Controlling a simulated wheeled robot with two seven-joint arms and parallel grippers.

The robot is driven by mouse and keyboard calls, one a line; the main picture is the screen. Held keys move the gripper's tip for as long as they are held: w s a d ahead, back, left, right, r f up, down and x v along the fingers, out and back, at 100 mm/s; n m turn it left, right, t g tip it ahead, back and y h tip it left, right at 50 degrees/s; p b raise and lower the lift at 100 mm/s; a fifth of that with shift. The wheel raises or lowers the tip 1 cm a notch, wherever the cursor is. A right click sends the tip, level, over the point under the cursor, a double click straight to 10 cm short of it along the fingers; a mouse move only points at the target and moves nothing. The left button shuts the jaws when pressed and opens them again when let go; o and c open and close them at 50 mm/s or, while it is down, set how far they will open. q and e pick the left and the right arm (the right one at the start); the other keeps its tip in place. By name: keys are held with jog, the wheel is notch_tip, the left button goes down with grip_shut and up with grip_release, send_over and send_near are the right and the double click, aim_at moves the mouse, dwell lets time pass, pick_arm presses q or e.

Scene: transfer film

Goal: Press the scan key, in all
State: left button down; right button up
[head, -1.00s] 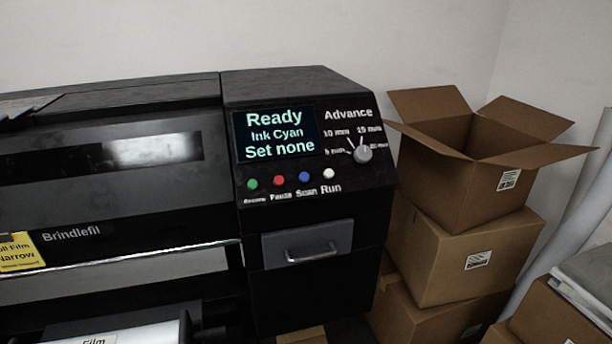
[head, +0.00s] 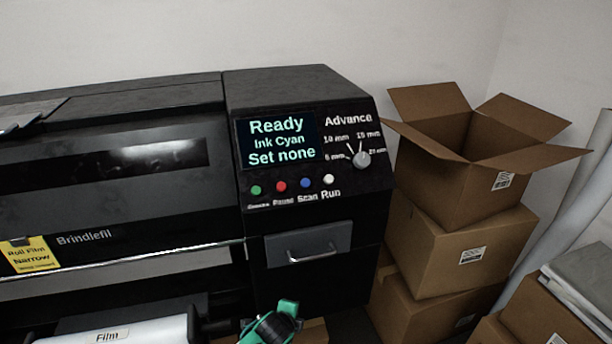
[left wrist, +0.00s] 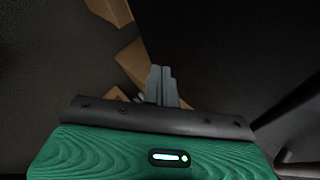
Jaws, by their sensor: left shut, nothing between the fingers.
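The scan key is a blue round button (head: 305,182) above the label "Scan" on the black printer's control panel. It sits between a red key (head: 281,186) and a white key (head: 328,179) labelled "Run"; a green key (head: 256,190) is at the left. The display (head: 278,141) reads "Ready, Ink Cyan, Set none". Green and black parts of my left arm show at the bottom of the head view, below the panel and its drawer. In the left wrist view my left gripper (left wrist: 162,84) is shut and empty, touching nothing I can make out. My right gripper is not in view.
A dial (head: 361,159) marked "Advance" is right of the display. A grey drawer with a handle (head: 313,254) is below the keys. Stacked cardboard boxes (head: 461,256), the top one open, stand to the right. A film roll (head: 120,333) is at lower left.

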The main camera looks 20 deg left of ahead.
pick_arm(q)
jog(key=w+d+r+m+t+p, duration=0.1)
jog(key=w+r+m+t, duration=0.15)
jog(key=r, duration=0.95)
jog(key=w+d+r+m+t+p, duration=0.15)
jog(key=r+m, duration=0.25)
jog(key=r, duration=0.9)
jog(key=m+t+p, duration=0.1)
jog(key=m+t, duration=0.3)
jog(key=m, duration=0.6)
send_near(306, 183)
jog(key=w+d+r, duration=0.1)
jog(key=d+r, duration=0.4)
jog(key=r, duration=0.3)
jog(key=shift+w+a+f+n, duration=0.15)
jog(key=shift+a+f+n, duration=0.05)
jog(key=shift+f+n, duration=0.05)
jog(key=shift+w+f, duration=0.1)
jog(key=shift+w+a+f+b, duration=0.55)
jog(key=shift+w+f+b, duration=0.3)
jog(key=shift+f+b, duration=0.2)
jog(key=shift+w+a+f+b, duration=0.6)
jog(key=shift+w+f+b, duration=0.25)
jog(key=shift+f+b, duration=0.2)
jog(key=shift+w+a+f+b, duration=0.55)
jog(key=shift+w+f+b, duration=0.3)
jog(key=shift+f+b, duration=0.15)
jog(key=shift+w+a, duration=0.1)
